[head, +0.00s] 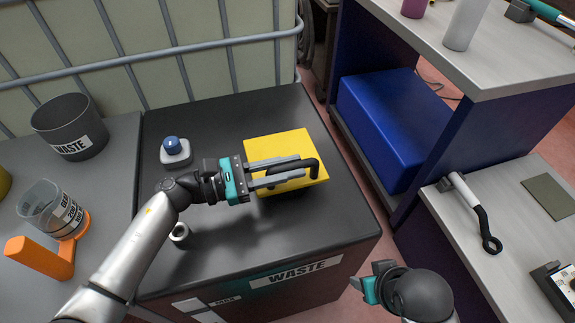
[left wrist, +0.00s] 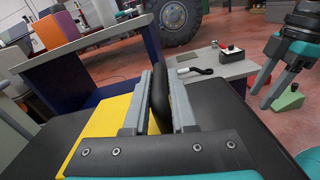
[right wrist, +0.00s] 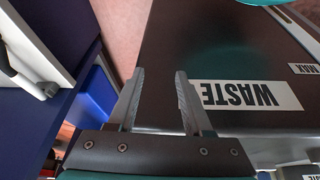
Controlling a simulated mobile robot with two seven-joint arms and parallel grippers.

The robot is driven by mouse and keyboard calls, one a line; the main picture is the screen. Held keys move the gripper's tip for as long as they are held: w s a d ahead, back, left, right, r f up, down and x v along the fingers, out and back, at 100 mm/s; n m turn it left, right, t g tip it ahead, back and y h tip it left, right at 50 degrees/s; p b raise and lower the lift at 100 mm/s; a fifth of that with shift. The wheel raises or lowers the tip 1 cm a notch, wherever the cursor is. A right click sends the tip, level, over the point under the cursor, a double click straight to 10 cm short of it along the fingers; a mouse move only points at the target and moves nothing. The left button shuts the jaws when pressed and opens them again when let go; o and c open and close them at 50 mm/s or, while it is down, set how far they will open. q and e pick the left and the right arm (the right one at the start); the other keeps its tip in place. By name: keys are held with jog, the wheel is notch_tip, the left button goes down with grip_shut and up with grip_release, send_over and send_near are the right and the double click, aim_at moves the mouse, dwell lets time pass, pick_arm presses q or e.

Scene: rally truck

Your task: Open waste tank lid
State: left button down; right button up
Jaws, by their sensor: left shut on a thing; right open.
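The waste tank (head: 225,225) is a dark box with a WASTE label on its front; the label also shows in the right wrist view (right wrist: 245,95). Its lid is a yellow square plate (head: 283,143) lying flat on top, with a black loop handle (head: 312,166). My left gripper (head: 285,172) is over the lid and shut on the handle. In the left wrist view the black handle (left wrist: 159,100) stands between the two fingers. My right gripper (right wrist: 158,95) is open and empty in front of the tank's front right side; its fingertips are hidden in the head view.
On the tank top are a blue knob (head: 172,146) and a small metal ring (head: 180,233). A black WASTE bin (head: 72,125) and a clear beaker (head: 48,208) stand left. At right, a workbench (head: 500,215) holds a wrench (head: 478,213); a blue box (head: 392,125) sits on a shelf.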

pick_arm(q)
jog(key=shift+w+r, duration=0.15)
jog(key=shift+a+r, duration=0.1)
jog(key=shift+r, duration=0.1)
pick_arm(e)
notch_tip(320, 180, down, 8)
jog(key=s+g+p, duration=0.1)
jog(key=s+p, duration=0.1)
jog(key=p, duration=0.2)
pick_arm(q)
jog(key=w+a+r+n+b, duration=0.2)
jog(key=w+a+r+n, duration=0.2)
jog(key=w+r+n, duration=0.4)
jog(key=shift+w+a+r+n+b, duration=0.15)
jog(key=shift+w+r+n+b, duration=0.2)
jog(key=shift+w+n, duration=2.35)
pick_arm(e)
jog(key=shift+w+d+r, duration=0.1)
jog(key=shift+w+r, duration=0.15)
jog(key=shift+r, duration=0.55)
jog(key=shift+w+a+r, duration=0.1)
jog(key=shift+w+r, duration=0.2)
jog(key=shift+r, duration=0.55)
jog(key=shift+w+d+r, duration=0.1)
jog(key=shift+w+r, duration=0.15)
jog(key=shift+r, duration=0.55)
pick_arm(q)
jog(key=shift+f, duration=0.1)
jog(key=c, duration=0.8)
grip_release()
